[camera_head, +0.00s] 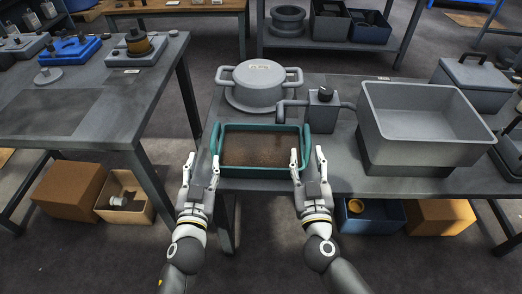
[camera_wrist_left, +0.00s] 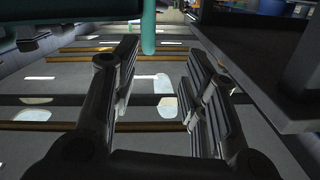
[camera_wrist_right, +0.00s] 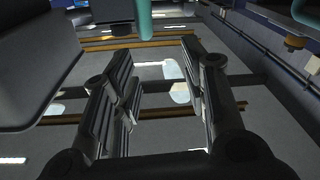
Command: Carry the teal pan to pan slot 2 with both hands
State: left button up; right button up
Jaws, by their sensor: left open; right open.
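The teal pan (camera_head: 262,127) stands on the grey bench near its front left edge and holds brown, grainy material. It has a handle at each side. My left gripper (camera_head: 202,170) is open at the pan's front left corner. My right gripper (camera_head: 307,168) is open at the front right corner. Each gripper's fingers reach up beside a handle. A teal bar shows just beyond the open fingers in the left wrist view (camera_wrist_left: 148,28) and in the right wrist view (camera_wrist_right: 145,20). Neither gripper is closed on the pan. I cannot make out pan slot 2.
A grey lidded pot (camera_head: 260,85) stands right behind the pan. A small grey device with a black knob (camera_head: 322,96) and a large grey open tank (camera_head: 424,115) stand to the right. Another bench (camera_head: 100,125) is at left, across a floor gap. Boxes lie under both benches.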

aim_at(214, 132)
jog(key=shift+w+d+f+g+h, duration=0.15)
jog(key=shift+d+f+g+h, duration=0.35)
jog(key=shift+f, duration=0.4)
pick_arm(q)
jog(key=shift+w+d+r+m+h, duration=0.1)
jog(key=shift+d+r+m+h, duration=0.1)
jog(key=shift+d, duration=0.15)
jog(key=shift+w+d+r+m+h, duration=0.1)
jog(key=shift+d+h, duration=0.1)
jog(key=shift+d, duration=0.1)
pick_arm(e)
jog(key=shift+d, duration=0.1)
pick_arm(q)
jog(key=w, duration=1)
jog(key=shift+w+d+f, duration=0.1)
jog(key=shift+w+d, duration=0.15)
jog(key=shift+w, duration=0.1)
pick_arm(e)
jog(key=w, duration=1.1)
jog(key=shift+d, duration=0.3)
jog(key=shift+s, duration=0.1)
pick_arm(q)
grip_shut()
pick_arm(e)
grip_shut()
pick_arm(q)
jog(key=shift+r, duration=0.3)
pick_arm(e)
jog(key=shift+r, duration=0.2)
